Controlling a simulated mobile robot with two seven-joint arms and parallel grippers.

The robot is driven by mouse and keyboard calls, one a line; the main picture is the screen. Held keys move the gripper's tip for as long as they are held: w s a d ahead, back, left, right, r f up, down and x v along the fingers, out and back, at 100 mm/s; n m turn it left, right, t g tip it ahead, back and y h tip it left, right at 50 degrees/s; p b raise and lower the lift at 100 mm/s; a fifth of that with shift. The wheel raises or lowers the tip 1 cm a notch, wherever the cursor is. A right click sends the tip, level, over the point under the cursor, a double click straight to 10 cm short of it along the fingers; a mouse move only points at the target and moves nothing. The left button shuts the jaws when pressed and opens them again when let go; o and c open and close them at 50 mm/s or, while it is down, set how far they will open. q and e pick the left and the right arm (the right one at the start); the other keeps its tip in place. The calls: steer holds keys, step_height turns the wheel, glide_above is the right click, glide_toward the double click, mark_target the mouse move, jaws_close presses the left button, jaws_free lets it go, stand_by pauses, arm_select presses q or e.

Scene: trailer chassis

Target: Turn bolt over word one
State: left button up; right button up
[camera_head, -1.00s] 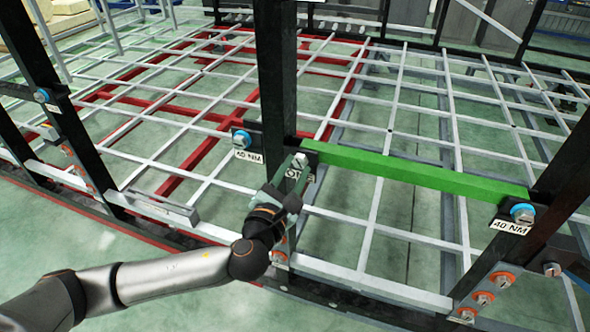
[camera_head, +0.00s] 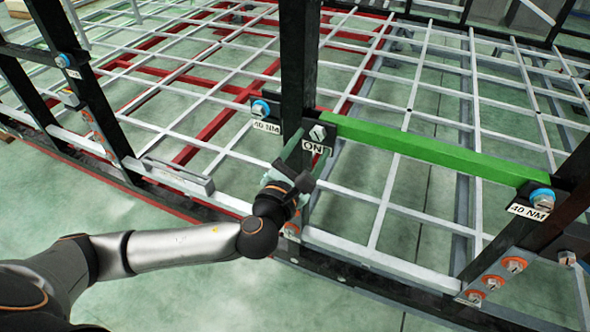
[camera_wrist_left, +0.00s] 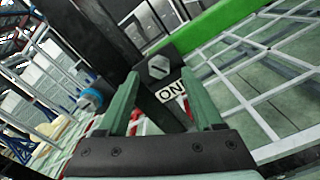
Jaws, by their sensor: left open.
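The bolt (camera_head: 318,132) with a grey hex head sits on a dark plate at the black upright post, by the left end of the green bar. It also shows in the left wrist view (camera_wrist_left: 158,67). A white label (camera_head: 315,148) under it shows the letters "ON"; the rest of the word is hidden by a finger. My left gripper (camera_head: 311,147) is open just in front of the bolt and label. In the left wrist view the bolt appears between the two green fingertips (camera_wrist_left: 160,76), and no contact shows. My right gripper is not in view.
The green bar (camera_head: 430,150) runs right to a blue-collared bolt (camera_head: 541,199) marked 40 NM. Another blue-collared bolt (camera_head: 260,109), marked 40 NM, is close on the left. The black post (camera_head: 298,70) rises beside my gripper. Orange-ringed bolts (camera_head: 492,282) are low right.

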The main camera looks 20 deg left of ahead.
arm_select(q)
steer(key=s+b, duration=0.1)
steer(key=s, duration=0.9)
steer(key=shift+s+a, duration=0.2)
steer(key=shift+s, duration=0.2)
steer(key=s+d+f+n+g+h, duration=0.1)
steer(key=d+f+n+g, duration=0.15)
steer(key=f+n, duration=0.75)
steer(key=s+d+f+n+g+h, duration=0.1)
steer(key=f+n+g, duration=0.3)
steer(key=f+n, duration=0.55)
steer(key=s+a+f+n+g, duration=0.1)
steer(key=s+f+n, duration=0.4)
steer(key=n, duration=0.5)
steer(key=s+a+f+n+g, duration=0.1)
steer(key=s+a+f+n, duration=0.2)
steer(key=f+n, duration=0.4)
steer(key=s+n, duration=0.1)
steer(key=n, duration=0.3)
steer(key=shift+s+f, duration=0.2)
steer(key=shift+s, duration=0.15)
